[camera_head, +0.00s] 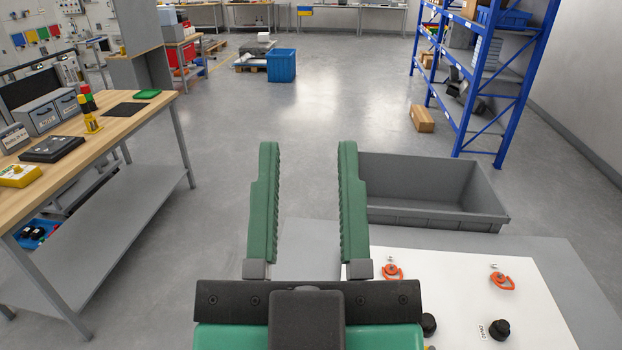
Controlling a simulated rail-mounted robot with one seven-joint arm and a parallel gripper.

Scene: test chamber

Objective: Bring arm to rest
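My gripper (308,200) is in the lower middle of the head view, with its two green ribbed fingers pointing away over the floor. The fingers stand wide apart and nothing is between them. The gripper's dark mount and green body show at the bottom edge. The rest of my arm is not in view.
A white panel (455,320) with orange hooks (502,281) and black knobs (499,329) lies at lower right. A grey bin (420,215) sits behind it. A wooden workbench (145,110) stands left, blue shelving (520,85) right. The middle floor is clear towards a blue crate (281,66).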

